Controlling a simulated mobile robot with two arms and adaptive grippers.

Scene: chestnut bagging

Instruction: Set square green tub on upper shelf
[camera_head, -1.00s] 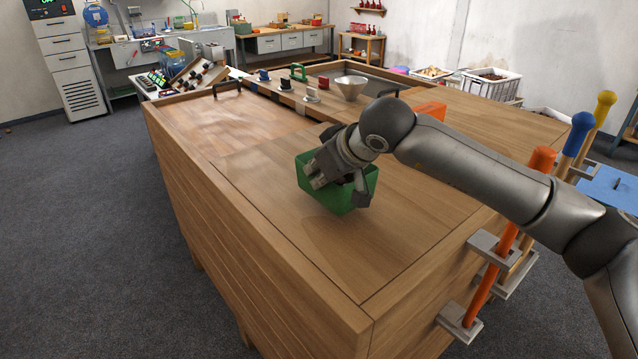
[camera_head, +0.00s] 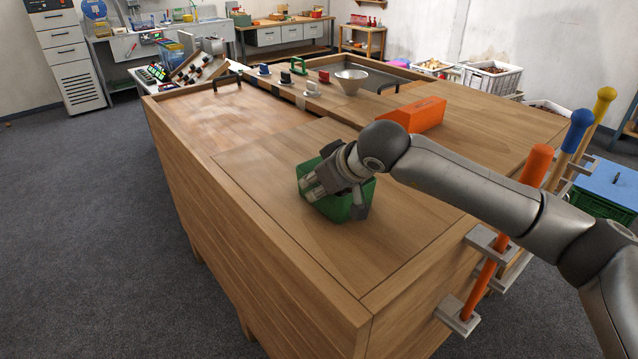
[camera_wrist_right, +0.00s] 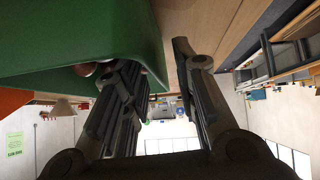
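The square green tub (camera_head: 345,209) is on the wooden bench top (camera_head: 270,215), towards its near right part. My right gripper (camera_head: 338,196) reaches over the tub from the right and hides part of its rim and inside. In the right wrist view the tub (camera_wrist_right: 75,35) fills the upper left, with a few brownish round things inside. There the right gripper's fingers (camera_wrist_right: 157,62) stand apart with the tub's wall between them. One finger is at the tub's inner side and the other is outside, with a narrow gap showing. My left gripper is not in view.
An orange box (camera_head: 413,115) and a metal funnel (camera_head: 350,82) stand farther back on the bench. Several small coloured pieces and a green handle (camera_head: 299,67) line the bench's middle. Upright tools with orange, blue and yellow grips (camera_head: 581,122) stand at the right edge. The bench's left part is clear.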

